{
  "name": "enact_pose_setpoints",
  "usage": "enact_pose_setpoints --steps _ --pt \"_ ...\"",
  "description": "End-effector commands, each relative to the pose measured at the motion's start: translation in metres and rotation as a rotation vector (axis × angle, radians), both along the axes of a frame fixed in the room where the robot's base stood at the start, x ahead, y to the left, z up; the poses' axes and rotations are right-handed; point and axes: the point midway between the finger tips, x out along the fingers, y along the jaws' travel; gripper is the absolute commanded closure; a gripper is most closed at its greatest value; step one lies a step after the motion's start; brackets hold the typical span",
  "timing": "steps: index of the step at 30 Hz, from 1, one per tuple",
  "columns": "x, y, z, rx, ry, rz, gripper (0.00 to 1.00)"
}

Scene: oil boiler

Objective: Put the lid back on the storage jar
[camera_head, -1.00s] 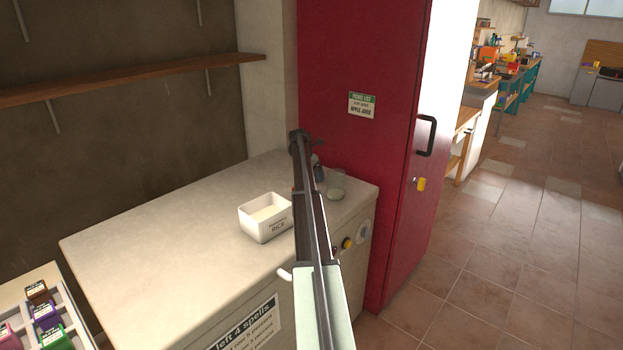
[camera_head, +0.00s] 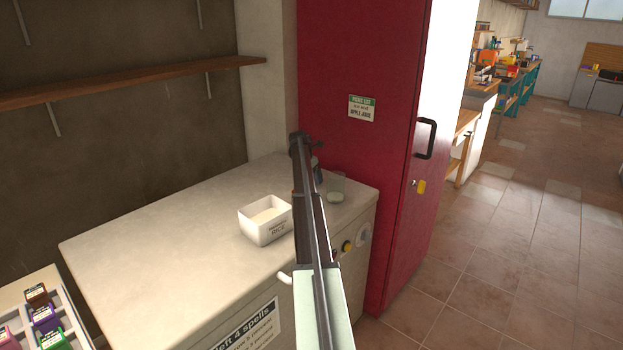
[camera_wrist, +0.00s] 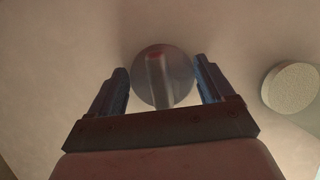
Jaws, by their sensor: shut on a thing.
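The storage jar (camera_head: 336,188) is clear glass with pale contents low inside. It stands near the back right corner of the pale worktop, beside the red cabinet. In the wrist view its round, grainy, pale contents (camera_wrist: 291,87) show to the right of my gripper. My gripper (camera_wrist: 161,75) is shut on a round, greyish, see-through lid (camera_wrist: 180,73) between its blue fingers. A light bar and a reddish spot show on the lid. The lid and jar are apart. In the head view my gripper (camera_head: 319,170) is mostly hidden behind my arm, left of the jar.
A white open box labelled RICE (camera_head: 264,222) stands left of my arm on the worktop (camera_head: 165,235). The red cabinet (camera_head: 365,60) rises close behind the jar. The worktop's left part is clear. A tray of coloured packets (camera_head: 43,318) is at lower left.

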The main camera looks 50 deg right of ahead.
Motion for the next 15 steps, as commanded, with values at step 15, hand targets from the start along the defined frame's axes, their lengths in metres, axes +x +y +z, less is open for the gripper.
enact_pose_setpoints --steps 15 --pt "0.0 0.0 0.074 -0.001 -0.001 -0.001 0.48"
